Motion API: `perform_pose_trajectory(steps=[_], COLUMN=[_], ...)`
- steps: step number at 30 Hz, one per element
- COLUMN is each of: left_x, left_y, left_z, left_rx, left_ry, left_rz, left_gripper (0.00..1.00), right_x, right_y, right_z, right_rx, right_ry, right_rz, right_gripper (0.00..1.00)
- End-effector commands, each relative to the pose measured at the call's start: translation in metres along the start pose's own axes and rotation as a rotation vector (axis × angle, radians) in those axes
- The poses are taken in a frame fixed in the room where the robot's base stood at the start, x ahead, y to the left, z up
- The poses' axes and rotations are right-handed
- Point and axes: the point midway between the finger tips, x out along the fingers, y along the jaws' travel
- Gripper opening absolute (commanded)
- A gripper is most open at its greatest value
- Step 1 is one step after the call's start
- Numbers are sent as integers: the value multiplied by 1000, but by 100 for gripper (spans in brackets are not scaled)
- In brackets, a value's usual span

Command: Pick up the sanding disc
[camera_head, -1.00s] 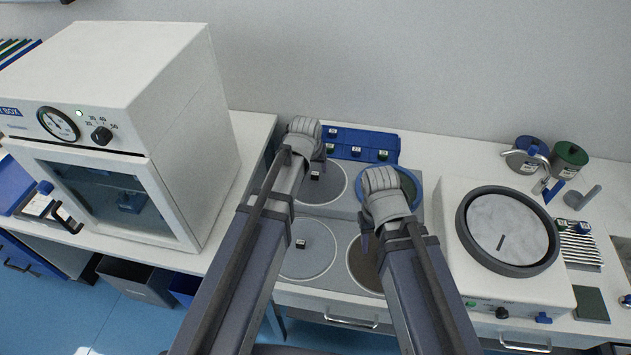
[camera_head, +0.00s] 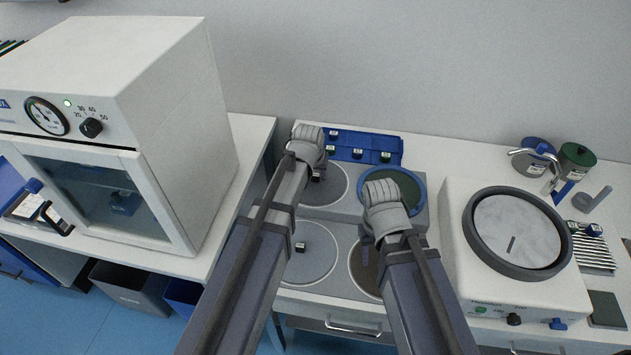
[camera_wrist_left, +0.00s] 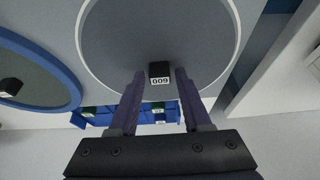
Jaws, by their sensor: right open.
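Four round discs are set in a grey panel on the bench. In the head view the left gripper's wrist partly covers that disc. My right gripper (camera_head: 367,247) is open above the lower right brown disc (camera_head: 364,277). The lower left grey disc (camera_head: 312,262) has a small block (camera_head: 300,247) on it. The upper right disc has a blue rim (camera_head: 423,187).
A blue rack (camera_head: 375,143) with small blocks lies behind the discs. A white machine with a round grey plate (camera_head: 520,228) stands to the right, with containers (camera_head: 577,160) behind it. A large white cabinet (camera_head: 130,110) stands to the left.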

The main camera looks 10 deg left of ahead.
Motion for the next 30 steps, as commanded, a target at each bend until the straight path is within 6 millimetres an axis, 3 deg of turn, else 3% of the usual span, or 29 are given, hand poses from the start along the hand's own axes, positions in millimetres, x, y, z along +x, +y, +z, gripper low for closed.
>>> perform_pose_trajectory(steps=[2, 12, 30], left_x=[0, 0, -6], left_y=[0, 0, 0], left_z=[0, 0, -2], left_rx=[0, 0, 0], left_ry=[0, 0, 0], left_rz=[0, 0, 0], left_gripper=[38, 0, 0], right_x=[0, 0, -6], right_y=[0, 0, 1], right_z=[0, 0, 0], right_rx=[0, 0, 0], right_ry=[0, 0, 0], right_rz=[0, 0, 0], right_gripper=[50, 50, 50])
